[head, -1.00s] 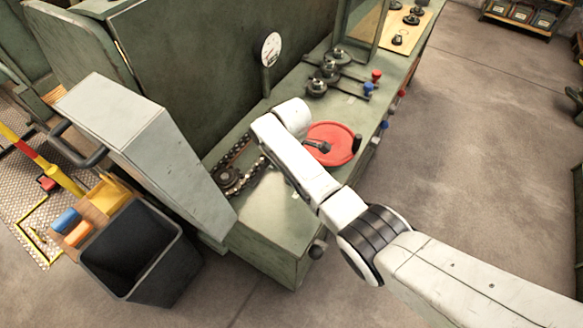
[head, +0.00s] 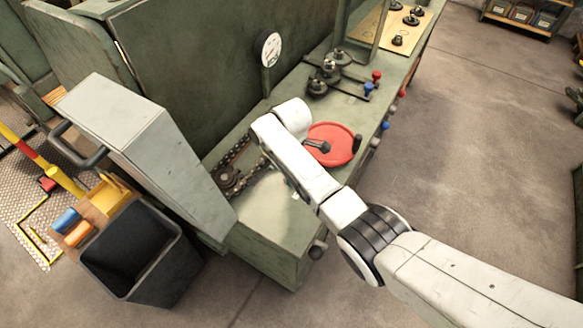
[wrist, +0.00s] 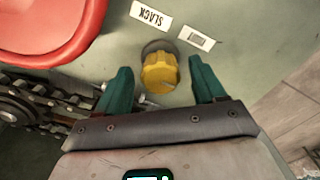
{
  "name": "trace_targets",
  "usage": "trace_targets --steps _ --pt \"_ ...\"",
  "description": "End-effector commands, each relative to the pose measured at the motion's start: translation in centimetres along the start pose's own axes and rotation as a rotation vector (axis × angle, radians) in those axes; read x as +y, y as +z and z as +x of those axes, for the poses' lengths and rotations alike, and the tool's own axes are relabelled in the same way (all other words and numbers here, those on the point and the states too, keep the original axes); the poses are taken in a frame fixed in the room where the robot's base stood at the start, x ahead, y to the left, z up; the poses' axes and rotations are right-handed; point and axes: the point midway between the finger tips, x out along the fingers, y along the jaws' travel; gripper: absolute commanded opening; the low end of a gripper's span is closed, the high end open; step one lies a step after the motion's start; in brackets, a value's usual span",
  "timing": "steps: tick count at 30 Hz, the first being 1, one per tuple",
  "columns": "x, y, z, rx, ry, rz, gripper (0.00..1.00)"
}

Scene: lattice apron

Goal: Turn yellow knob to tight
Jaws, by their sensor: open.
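The yellow knob (wrist: 160,73) shows in the wrist view, on the green machine top, with a dark round base behind it. My gripper (wrist: 160,80) is open, with one teal finger on each side of the knob. A gap shows between each finger and the knob, so the fingers look apart from it. A white label reading SLACK (wrist: 152,15) lies above and left of the knob. A second small label (wrist: 197,37) lies to its upper right; I cannot read it. In the head view my arm hides the knob and my gripper.
A red disc (head: 333,151) with a dark handle lies beside my arm; its edge is at the wrist view's upper left. A chain and sprocket (head: 229,178) sit left of my arm. A grey cover (head: 140,135) and a black bin (head: 132,252) stand further left. Open floor lies right.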

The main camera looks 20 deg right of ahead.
Motion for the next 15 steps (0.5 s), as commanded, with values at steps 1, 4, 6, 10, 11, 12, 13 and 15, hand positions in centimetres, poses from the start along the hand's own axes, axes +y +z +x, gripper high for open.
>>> trace_targets --steps 1,4,6,10,11,12,13,15 --pt "0.0 0.0 -0.1 0.000 0.000 0.000 0.69" --pt "0.0 0.0 -0.8 0.001 0.001 0.000 0.69" --pt "0.1 -0.1 -1.7 0.002 0.002 0.000 0.69" --pt "0.1 -0.1 -4.0 0.003 0.004 -0.001 0.69" --pt "0.1 -0.1 -4.6 0.003 0.003 -0.001 0.69" --pt "0.1 -0.1 -5.4 0.003 0.004 0.000 0.69" --pt "0.1 -0.1 -6.0 0.003 0.004 0.000 0.69" --pt "0.1 -0.1 -7.3 0.003 0.004 0.000 0.69"
